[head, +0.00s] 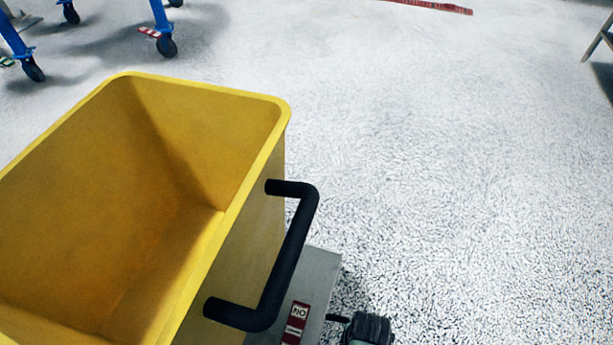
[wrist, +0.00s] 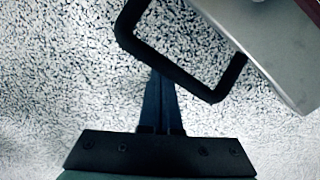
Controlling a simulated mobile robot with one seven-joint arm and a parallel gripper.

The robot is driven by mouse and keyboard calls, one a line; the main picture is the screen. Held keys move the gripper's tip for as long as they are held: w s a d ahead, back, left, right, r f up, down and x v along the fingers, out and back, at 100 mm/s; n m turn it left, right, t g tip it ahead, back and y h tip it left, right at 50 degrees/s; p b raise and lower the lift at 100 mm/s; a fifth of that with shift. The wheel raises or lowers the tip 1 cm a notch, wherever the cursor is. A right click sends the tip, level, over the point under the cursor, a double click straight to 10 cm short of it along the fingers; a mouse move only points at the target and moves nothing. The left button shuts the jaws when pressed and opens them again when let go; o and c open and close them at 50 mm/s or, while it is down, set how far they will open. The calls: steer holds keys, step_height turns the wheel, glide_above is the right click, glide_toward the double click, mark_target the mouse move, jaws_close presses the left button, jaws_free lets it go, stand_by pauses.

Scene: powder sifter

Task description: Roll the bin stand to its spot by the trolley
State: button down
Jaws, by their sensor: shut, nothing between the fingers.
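The bin stand carries a deep yellow bin (head: 255,215), empty inside as far as I see, filling the lower left of the head view. A black U-shaped handle (head: 292,245) sticks out from its right side. A grey plate (head: 322,275) with a red label shows below it. The handle also shows in the wrist view (wrist: 180,72), with the grey plate (wrist: 280,50) at upper right. My gripper (head: 334,318) is low, right of the handle. In the wrist view my gripper (wrist: 160,78) is shut and empty. Its fingertips meet the handle bar's outline; I cannot tell whether they touch.
A blue-legged frame on black casters (head: 165,45) stands at the upper left, possibly the trolley. A red-marked strip (head: 430,6) lies on the floor at the top. A grey leg (head: 598,35) stands at the upper right edge. The speckled floor between is clear.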

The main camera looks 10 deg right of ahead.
mark_target(310, 337)
steer(key=shift+w+a, duration=0.9)
steer(key=shift+a, duration=0.55)
steer(key=shift+w+a, duration=0.85)
steer(key=shift+a, duration=0.6)
steer(key=shift+w+a, duration=0.9)
steer(key=shift+a, duration=0.55)
steer(key=shift+w+a, duration=0.45)
steer(key=shift+a, duration=0.3)
steer(key=shift+w+a, duration=0.5)
steer(key=shift+a, duration=0.3)
steer(key=shift+w+a, duration=0.45)
steer(key=shift+a, duration=0.3)
steer(key=shift+b, duration=0.3)
